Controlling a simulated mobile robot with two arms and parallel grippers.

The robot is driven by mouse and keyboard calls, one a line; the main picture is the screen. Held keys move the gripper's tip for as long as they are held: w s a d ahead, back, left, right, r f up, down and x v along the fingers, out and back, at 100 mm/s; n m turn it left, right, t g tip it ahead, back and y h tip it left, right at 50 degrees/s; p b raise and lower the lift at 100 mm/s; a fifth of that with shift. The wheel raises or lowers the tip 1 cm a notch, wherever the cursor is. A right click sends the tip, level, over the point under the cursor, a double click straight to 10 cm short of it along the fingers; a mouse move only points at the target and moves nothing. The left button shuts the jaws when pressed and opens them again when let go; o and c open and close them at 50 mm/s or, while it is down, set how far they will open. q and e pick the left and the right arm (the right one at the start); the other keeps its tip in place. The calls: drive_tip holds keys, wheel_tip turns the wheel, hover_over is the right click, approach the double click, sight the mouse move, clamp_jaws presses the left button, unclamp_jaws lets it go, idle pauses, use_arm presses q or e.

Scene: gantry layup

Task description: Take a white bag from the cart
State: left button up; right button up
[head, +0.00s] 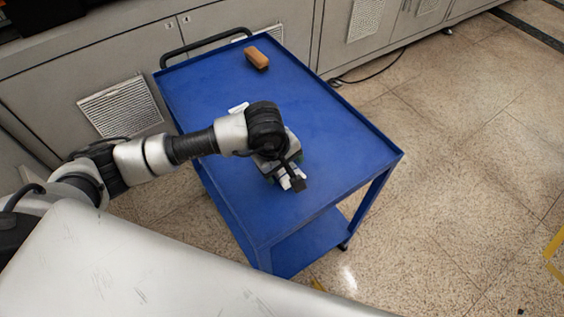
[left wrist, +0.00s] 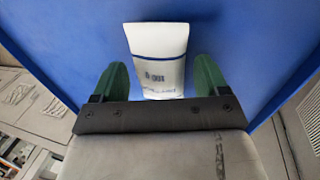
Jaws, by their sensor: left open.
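A white bag (left wrist: 158,45) with a dark stripe and printed markings lies on the blue cart (head: 345,155). In the left wrist view it extends between and beyond the two green fingers of my left gripper (left wrist: 160,80). The fingers are open, one on each side of the bag, with gaps visible. In the head view my left gripper (head: 288,177) is over the middle of the cart top, and the wrist hides much of what is under it. A small white item (head: 238,108) shows behind my left forearm, partly hidden. My right gripper is not in view.
A brown block (head: 257,58) lies near the cart's far end, by the black handle (head: 205,45). The cart top has a raised rim and is clear on the right. Grey cabinets (head: 245,35) stand behind the cart. Open floor (head: 450,150) lies to the right.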

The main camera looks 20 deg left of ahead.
use_arm(q)
drive_tip(key=shift+w+d+f, duration=0.1)
drive_tip(key=shift+d+f, duration=0.05)
drive_tip(key=shift+f, duration=0.4)
drive_tip(key=shift+w+f, duration=0.1)
drive_tip(key=shift+f, duration=0.2)
drive_tip(key=shift+c, duration=0.4)
drive_tip(key=c, duration=0.5)
drive_tip(key=shift+c, duration=0.7)
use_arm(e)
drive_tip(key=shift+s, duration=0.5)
use_arm(q)
drive_tip(key=shift+r, duration=0.1)
